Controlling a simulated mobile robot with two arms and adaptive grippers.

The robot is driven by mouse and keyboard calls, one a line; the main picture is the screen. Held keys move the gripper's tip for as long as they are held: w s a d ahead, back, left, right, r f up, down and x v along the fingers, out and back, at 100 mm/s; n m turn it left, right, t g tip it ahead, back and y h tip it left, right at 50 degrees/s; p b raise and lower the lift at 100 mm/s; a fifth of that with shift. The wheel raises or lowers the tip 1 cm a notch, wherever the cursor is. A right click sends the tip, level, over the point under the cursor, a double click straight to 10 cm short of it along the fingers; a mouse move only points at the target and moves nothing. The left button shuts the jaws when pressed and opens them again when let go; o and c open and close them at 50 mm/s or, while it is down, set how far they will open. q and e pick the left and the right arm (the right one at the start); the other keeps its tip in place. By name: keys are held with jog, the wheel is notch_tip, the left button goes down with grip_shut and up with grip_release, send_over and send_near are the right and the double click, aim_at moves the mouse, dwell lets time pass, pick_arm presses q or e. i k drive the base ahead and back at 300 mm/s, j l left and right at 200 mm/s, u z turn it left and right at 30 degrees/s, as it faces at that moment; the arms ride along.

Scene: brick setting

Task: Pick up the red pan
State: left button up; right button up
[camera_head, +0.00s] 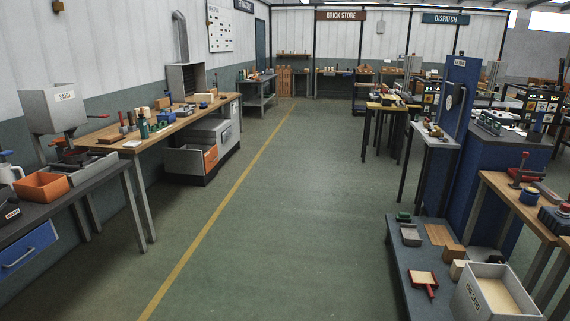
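A small red pan (422,280) with a short dark-red handle lies on a low grey platform (409,301) at the lower right. Its inside looks pale or sand-coloured, and its handle points toward the front. Nothing covers it. Neither of my grippers is in the head view.
A grey sand bin (491,297) stands right of the pan. Wooden blocks (454,254) and a grey tray (410,235) lie behind it. A wooden bench (509,197) is further right. A bench (88,184) lines the left. The green floor (285,225) between is clear.

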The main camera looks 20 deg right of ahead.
aim_at(425, 280)
jog(key=i+l+z, duration=0.2)
jog(key=i+z, duration=0.25)
jog(key=i, duration=0.45)
jog(key=i+j+z, duration=0.1)
jog(key=i+z, duration=0.35)
jog(key=i, duration=0.45)
